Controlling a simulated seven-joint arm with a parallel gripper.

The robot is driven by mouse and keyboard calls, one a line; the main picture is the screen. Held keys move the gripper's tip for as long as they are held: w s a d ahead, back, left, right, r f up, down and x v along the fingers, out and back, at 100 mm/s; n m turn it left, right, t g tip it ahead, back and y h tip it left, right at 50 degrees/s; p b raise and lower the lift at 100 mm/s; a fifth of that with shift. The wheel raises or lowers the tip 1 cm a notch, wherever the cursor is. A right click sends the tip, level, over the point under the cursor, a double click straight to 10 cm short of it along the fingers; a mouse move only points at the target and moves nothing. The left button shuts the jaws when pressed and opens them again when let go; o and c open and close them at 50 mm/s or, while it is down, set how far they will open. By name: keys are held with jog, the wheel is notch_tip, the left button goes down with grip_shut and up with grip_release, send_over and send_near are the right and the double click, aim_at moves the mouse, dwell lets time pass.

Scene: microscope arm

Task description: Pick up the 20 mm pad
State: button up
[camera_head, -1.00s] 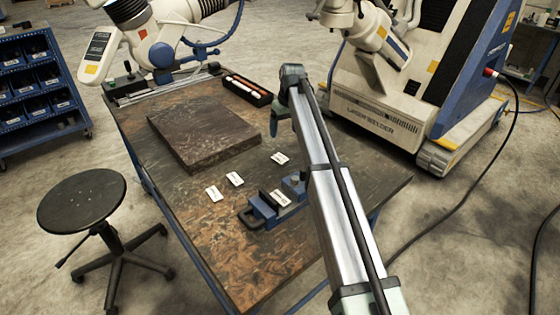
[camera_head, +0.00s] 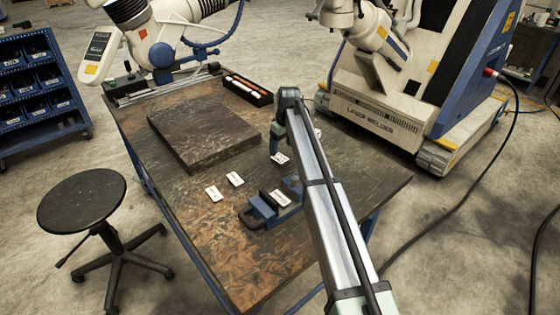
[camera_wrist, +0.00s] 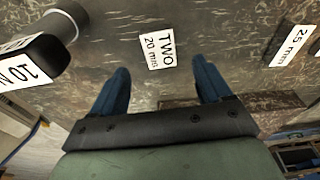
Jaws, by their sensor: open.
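In the wrist view a small white card-like piece lettered "TWO 20 mm" (camera_wrist: 157,49) lies flat on the mottled brown table. My gripper (camera_wrist: 161,68) is open and empty. Its two blue fingers stand on either side of the piece's lower edge in the picture, and nothing is between them in contact. In the head view my gripper (camera_head: 274,150) hangs low over the table, just beside a white piece (camera_head: 280,159). The lettering is too small to read there. I cannot tell the gap in height between fingertips and piece.
A second white piece marked "25 mm" (camera_wrist: 290,46) lies to the right, and a label starting "10" (camera_wrist: 25,72) to the left. A blue vise (camera_head: 262,208) stands near the front. A thick brown slab (camera_head: 200,135) and a dark tray (camera_head: 247,90) lie farther back.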

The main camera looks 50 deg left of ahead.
aim_at(280, 158)
jog(key=shift+a+f, duration=0.2)
jog(key=shift+f, duration=1.25)
jog(key=shift+a+f, duration=0.2)
jog(key=shift+f, duration=1.25)
jog(key=shift+c, duration=0.4)
grip_shut()
